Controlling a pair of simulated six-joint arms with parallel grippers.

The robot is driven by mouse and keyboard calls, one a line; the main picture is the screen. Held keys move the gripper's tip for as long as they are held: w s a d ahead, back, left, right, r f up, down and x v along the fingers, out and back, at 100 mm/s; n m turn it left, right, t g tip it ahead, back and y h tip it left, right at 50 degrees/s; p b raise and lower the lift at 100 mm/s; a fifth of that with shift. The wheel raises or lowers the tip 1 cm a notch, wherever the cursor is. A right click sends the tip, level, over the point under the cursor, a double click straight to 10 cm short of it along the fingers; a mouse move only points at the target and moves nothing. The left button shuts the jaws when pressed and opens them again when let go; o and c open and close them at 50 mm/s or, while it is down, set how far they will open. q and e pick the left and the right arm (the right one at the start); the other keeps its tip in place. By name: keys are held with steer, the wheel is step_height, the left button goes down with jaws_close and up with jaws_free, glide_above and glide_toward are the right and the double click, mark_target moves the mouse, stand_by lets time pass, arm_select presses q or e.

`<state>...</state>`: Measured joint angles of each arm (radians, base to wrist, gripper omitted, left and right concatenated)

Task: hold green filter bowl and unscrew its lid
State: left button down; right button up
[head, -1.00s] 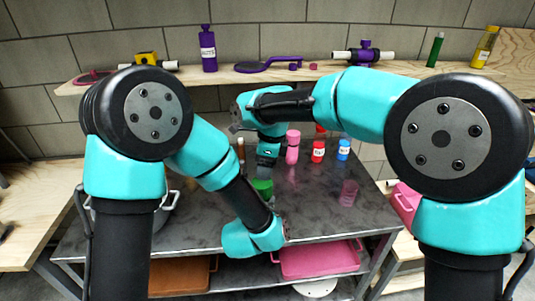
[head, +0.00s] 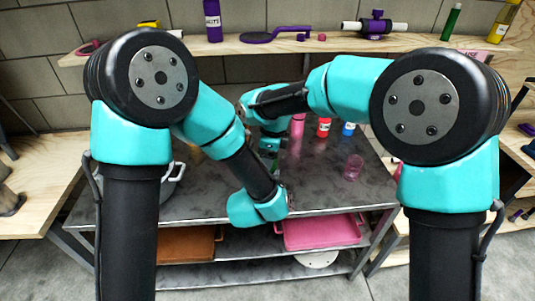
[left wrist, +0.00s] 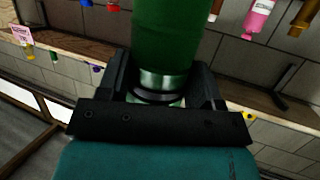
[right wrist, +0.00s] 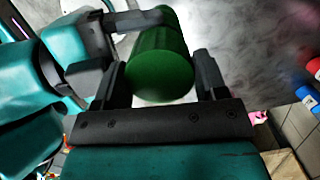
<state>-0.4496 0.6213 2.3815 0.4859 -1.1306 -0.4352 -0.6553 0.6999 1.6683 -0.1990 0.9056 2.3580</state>
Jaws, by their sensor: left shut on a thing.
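The green filter bowl shows in the left wrist view as a green cylinder (left wrist: 165,35) with a pale shiny band and a dark ring. My left gripper (left wrist: 165,82) is shut on it around this band. In the right wrist view its ribbed green end (right wrist: 160,75) lies between the fingers of my right gripper (right wrist: 160,88). These fingers stand on either side and look open, with a narrow gap at the right. The left gripper's fingers cross beyond it. In the head view the arms hide most of the filter, and I cannot tell lid from bowl.
The filter is held over a dark metal table (head: 330,185). A pot (head: 172,180) stands at left. The table's front right is clear.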

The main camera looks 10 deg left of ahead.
steer(key=c, duration=0.4)
steer(key=shift+o, duration=0.2)
steer(key=shift+n, duration=0.3)
steer(key=n, duration=0.4)
steer(key=shift+g, duration=0.4)
steer(key=n, duration=0.5)
steer(key=shift+g+h, duration=0.3)
steer(key=o, duration=1)
steer(key=shift+r, duration=0.15)
